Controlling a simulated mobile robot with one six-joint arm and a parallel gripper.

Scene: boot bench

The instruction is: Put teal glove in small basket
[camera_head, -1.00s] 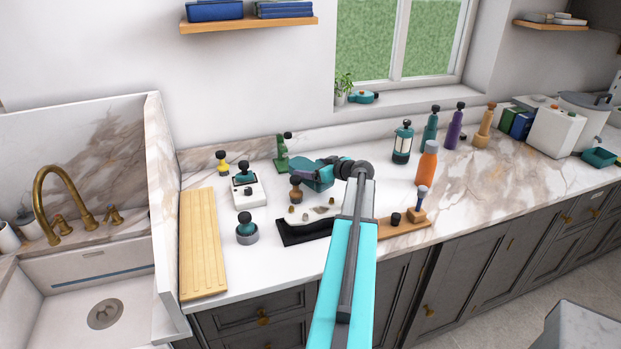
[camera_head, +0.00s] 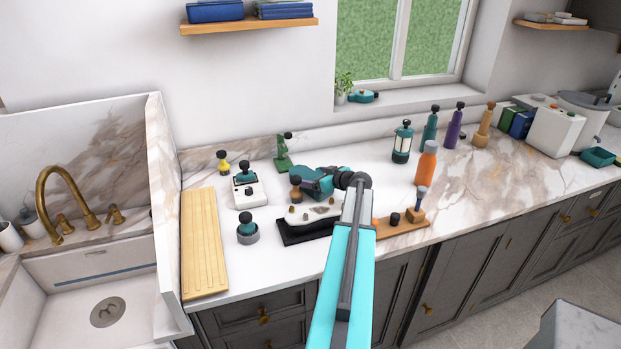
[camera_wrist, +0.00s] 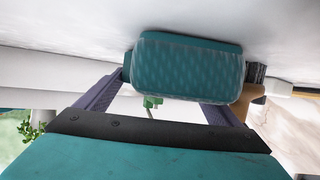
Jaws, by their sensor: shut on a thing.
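In the wrist view my gripper (camera_wrist: 168,92) is shut on a teal, ribbed, rounded thing that looks like the teal glove (camera_wrist: 187,65). The glove spans the gap between the two purple-grey fingers. In the head view my gripper (camera_head: 310,183) is low over the middle of the counter, behind the black tray; the glove cannot be told apart from the teal gripper body there. A small teal open container (camera_head: 598,157) sits at the far right of the counter. I cannot tell whether it is the small basket.
A black tray (camera_head: 290,238) with small pieces lies in front of my gripper. A brown-handled thing (camera_wrist: 250,97) is close beside the glove. An orange bottle (camera_head: 426,165), a teal lantern (camera_head: 402,143) and a wooden stand (camera_head: 400,230) are to the right. The right counter has bare stretches.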

